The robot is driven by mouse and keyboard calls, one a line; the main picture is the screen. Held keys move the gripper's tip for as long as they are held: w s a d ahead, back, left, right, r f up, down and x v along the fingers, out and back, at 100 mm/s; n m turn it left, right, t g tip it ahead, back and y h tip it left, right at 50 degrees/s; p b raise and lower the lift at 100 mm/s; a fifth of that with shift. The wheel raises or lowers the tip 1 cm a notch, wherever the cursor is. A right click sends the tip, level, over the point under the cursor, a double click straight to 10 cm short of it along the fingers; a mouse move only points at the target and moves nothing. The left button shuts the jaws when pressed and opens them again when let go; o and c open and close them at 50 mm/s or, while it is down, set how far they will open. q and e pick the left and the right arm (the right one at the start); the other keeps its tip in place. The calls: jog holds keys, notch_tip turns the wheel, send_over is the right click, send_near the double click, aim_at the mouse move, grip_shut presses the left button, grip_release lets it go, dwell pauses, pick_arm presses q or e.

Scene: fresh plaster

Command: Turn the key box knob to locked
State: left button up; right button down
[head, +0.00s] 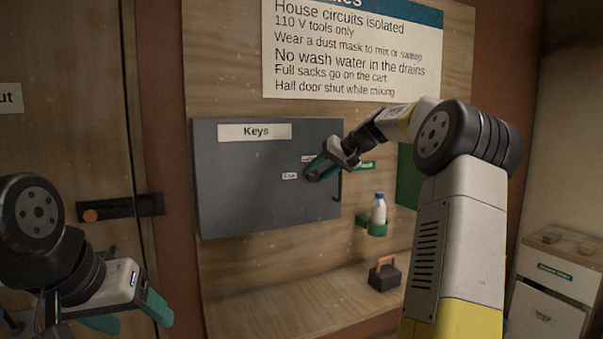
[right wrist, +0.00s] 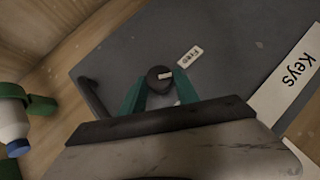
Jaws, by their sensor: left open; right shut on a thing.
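The grey key box (head: 240,190) with a "Keys" label hangs on the wooden board in the head view. My right gripper (head: 312,174) is at the right part of its door, its teal fingers shut on the dark round knob (right wrist: 158,77). In the right wrist view the knob sits between the fingertips and bears a short white mark. A small white label (right wrist: 190,57) lies beside the knob; its text is hard to read. In the head view the gripper hides the knob. My left gripper (head: 138,318) is open and empty at the lower left, away from the box.
A black handle (head: 339,186) stands out at the box's right edge, close to my right gripper. A white bottle with a blue cap (head: 379,209) sits in a green holder. A dark block with an orange handle (head: 384,274) stands on the wooden shelf (head: 290,300).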

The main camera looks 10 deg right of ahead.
jog(key=m+y, duration=0.2)
jog(key=y, duration=0.2)
jog(key=shift+d+f+m, duration=0.35)
jog(key=shift+d+m, duration=0.05)
jog(key=m+t+y, duration=0.1)
jog(key=y, duration=0.1)
jog(key=m+y, duration=0.1)
jog(key=m, duration=0.1)
jog(key=shift+f+t+y, duration=0.3)
jog(key=shift+t+y, duration=0.1)
jog(key=shift+m, duration=0.3)
jog(key=c, duration=0.9)
grip_release()
jog(key=v, duration=0.7)
jog(key=shift+s+d+f, duration=0.15)
jog(key=shift+s+d, duration=0.05)
jog(key=shift+d, duration=0.15)
jog(key=shift+a, duration=0.1)
